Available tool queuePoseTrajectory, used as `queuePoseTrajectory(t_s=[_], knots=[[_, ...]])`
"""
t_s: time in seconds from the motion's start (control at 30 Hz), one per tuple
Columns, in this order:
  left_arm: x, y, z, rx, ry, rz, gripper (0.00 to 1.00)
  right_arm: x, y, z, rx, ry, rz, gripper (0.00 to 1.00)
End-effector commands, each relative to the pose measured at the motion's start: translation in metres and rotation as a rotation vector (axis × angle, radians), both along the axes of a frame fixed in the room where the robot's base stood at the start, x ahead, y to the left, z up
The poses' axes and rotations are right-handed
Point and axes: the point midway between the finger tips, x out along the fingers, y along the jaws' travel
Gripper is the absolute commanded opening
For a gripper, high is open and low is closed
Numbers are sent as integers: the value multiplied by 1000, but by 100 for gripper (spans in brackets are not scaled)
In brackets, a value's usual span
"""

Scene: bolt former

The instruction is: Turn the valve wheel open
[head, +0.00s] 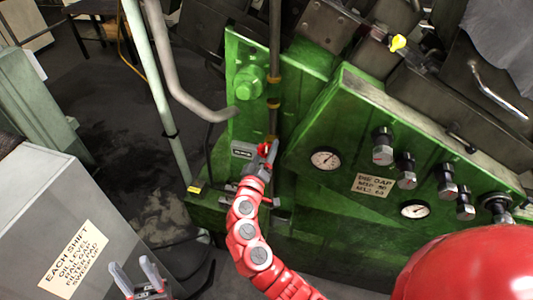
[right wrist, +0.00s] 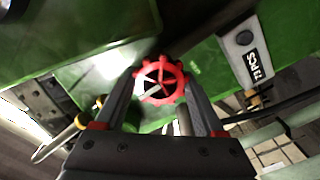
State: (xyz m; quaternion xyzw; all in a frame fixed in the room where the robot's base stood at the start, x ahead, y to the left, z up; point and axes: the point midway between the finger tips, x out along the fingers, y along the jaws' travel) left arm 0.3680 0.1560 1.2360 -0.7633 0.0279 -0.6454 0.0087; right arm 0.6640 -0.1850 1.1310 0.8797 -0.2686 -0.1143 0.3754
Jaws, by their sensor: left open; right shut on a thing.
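The red valve wheel (right wrist: 160,83) shows in the right wrist view, a small spoked handwheel against the green machine. My right gripper (right wrist: 161,90) is shut on it, with one finger at each side of the rim. In the head view the valve wheel (head: 265,149) is a small red spot at the end of my red right arm, mostly hidden by my right gripper (head: 262,160). My left gripper (head: 140,276) is at the bottom left of the head view, open and empty, its fingers pointing up, well apart from the wheel.
The green machine (head: 345,130) carries gauges (head: 325,158) and several knobs right of the wheel. A grey pipe (head: 185,85) and a pale post (head: 155,90) stand left of it. A grey cabinet (head: 60,215) with a paper label fills the lower left. Dark floor lies between.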

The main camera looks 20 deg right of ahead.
Motion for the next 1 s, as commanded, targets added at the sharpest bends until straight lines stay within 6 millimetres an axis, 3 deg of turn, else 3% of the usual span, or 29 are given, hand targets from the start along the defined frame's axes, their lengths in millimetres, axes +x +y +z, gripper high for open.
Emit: queuePoseTrajectory(t_s=[0.43,1.0], knots=[[0,0,-4,0,0,0,50,0,1,-2,-352,240,1,16],[0,0,6,0,0,0,50,0,2,-1,-802,541,3,16]])
